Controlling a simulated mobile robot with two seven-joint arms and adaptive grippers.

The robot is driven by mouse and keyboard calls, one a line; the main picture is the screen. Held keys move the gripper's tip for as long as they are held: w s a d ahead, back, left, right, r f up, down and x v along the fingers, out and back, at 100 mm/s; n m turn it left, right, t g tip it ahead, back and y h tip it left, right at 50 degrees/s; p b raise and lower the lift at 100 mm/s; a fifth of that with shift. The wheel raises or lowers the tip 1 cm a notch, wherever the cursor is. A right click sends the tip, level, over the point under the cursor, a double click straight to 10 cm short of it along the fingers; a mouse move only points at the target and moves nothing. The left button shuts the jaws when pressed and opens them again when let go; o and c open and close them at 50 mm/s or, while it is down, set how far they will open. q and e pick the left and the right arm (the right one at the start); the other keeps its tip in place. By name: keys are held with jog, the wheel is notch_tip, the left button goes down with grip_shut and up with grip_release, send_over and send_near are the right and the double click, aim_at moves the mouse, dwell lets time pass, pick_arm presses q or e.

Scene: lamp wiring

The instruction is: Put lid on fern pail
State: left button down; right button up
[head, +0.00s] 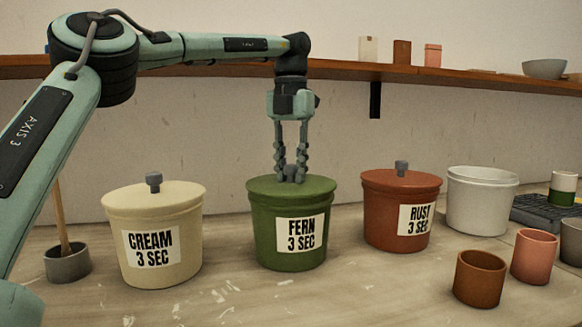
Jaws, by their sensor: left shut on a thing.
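The green fern pail (268,240) stands upright on the table, its label reading "FERN 3 SEC". Its green lid (318,186) lies on top of the pail and looks level; whether it is fully seated I cannot tell. My left gripper (291,175) points straight down over the lid, shut on the lid's knob, which is mostly hidden between the fingertips. My right gripper is not in view.
A lidded cream pail (190,225) stands to the left and a lidded rust pail (380,222) to the right. Beyond are an open white pail (482,208) and small cups, including a brown cup (479,280). A shelf (340,68) runs along the wall behind.

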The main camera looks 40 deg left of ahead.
pick_arm(q)
jog(key=shift+f, duration=0.15)
jog(key=c, duration=1.2)
grip_release()
notch_tip(320, 180, up, 6)
jog(key=shift+r, duration=0.7)
